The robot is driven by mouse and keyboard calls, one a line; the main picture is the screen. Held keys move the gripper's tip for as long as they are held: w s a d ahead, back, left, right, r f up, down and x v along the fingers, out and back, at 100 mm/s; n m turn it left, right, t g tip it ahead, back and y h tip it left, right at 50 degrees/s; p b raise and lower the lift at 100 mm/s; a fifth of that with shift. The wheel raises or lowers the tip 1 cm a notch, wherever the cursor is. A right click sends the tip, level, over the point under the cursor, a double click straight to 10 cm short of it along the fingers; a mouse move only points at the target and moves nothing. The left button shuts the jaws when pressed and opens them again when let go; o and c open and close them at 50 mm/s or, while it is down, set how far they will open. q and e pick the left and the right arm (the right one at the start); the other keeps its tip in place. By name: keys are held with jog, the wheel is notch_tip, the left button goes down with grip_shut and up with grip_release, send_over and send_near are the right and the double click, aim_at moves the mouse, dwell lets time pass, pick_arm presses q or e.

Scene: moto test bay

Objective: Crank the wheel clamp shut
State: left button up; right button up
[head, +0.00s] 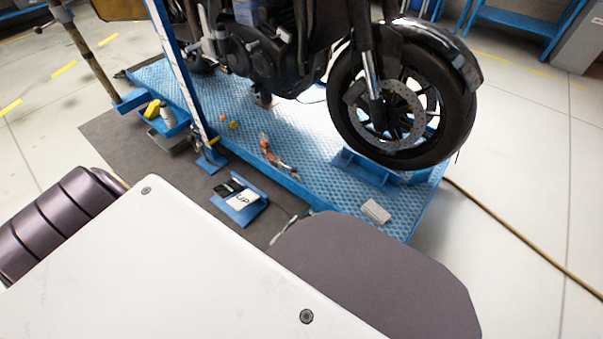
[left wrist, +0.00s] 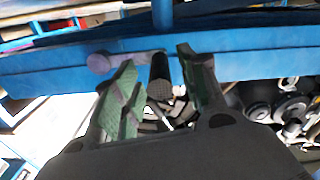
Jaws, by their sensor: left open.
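A blue wheel clamp (head: 370,167) stands on the blue lift platform, around the foot of the motorcycle's front wheel (head: 402,105). In the left wrist view, a pale purple-grey crank arm (left wrist: 103,62) with a round end lies against a blue beam. A dark, textured handle (left wrist: 160,78) is at its right end. My left gripper (left wrist: 158,60) is open, with its green-padded fingers on either side of this handle; I cannot tell whether they touch it. In the head view my own arm hides the gripper and the crank. My right gripper is not in view.
The motorcycle stands on the blue lift platform (head: 330,120). A pedal marked UP (head: 240,200), an orange tool (head: 272,152) and a small grey block (head: 376,211) are nearby. A blue post (head: 180,70) rises at the left. A yellowish hose (head: 520,238) crosses the open floor at right.

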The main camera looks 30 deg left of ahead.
pick_arm(q)
jog(key=shift+c, duration=0.3)
grip_shut()
jog(key=shift+r, duration=0.15)
